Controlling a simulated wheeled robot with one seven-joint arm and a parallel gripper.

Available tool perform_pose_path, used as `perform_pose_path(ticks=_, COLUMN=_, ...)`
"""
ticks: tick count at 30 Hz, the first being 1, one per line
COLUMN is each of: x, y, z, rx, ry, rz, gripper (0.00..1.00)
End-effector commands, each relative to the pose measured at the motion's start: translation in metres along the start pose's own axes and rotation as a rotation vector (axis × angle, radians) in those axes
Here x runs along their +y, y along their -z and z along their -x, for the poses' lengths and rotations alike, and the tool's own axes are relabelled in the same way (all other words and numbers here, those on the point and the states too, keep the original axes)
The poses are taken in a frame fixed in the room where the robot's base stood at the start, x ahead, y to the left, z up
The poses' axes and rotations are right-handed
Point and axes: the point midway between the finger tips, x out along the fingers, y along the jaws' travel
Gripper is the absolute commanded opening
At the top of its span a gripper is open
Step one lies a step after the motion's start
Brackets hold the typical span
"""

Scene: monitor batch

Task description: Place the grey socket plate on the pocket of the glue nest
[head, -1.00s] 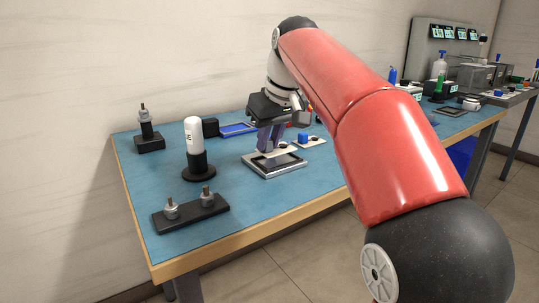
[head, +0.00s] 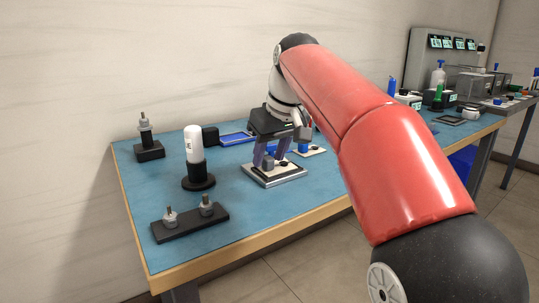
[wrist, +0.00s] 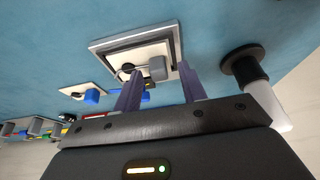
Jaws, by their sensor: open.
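The glue nest (head: 290,177) is a square metal frame on the blue table; it also shows in the wrist view (wrist: 98,47). The pale grey socket plate (wrist: 125,58) lies within its frame, with a grey block and a dark round socket on top. In the head view the plate (head: 258,170) looks flat and level with the rim. A dark strip of pocket shows along one side in the wrist view; I cannot tell if the plate is fully seated. My gripper (wrist: 160,69) is open, its fingers apart on either side of the grey block, just above the plate; it partly hides it (head: 266,158).
A white glue bottle (head: 193,145) in a black stand is left of the nest. A black block with two studs (head: 190,222) lies in front. A small plate with a blue block (head: 303,149) sits close behind. The front-centre table (head: 265,208) is clear.

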Motion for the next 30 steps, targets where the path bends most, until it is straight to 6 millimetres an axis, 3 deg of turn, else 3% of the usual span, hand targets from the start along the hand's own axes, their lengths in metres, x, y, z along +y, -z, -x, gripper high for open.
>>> perform_pose_path(ticks=9, x=0.001, y=0.002, z=0.071, rx=0.004, ry=-0.002, rz=-0.001, gripper=0.41)
perform_pose_path(ticks=15, x=0.001, y=0.002, z=0.100, rx=0.003, ry=-0.001, rz=-0.001, gripper=0.41)
perform_pose_path(ticks=26, x=0.000, y=-0.001, z=0.108, rx=0.001, ry=-0.001, rz=-0.002, gripper=0.41)
perform_pose_path(ticks=30, x=0.005, y=-0.016, z=0.109, rx=0.007, ry=-0.012, rz=-0.041, gripper=0.41)
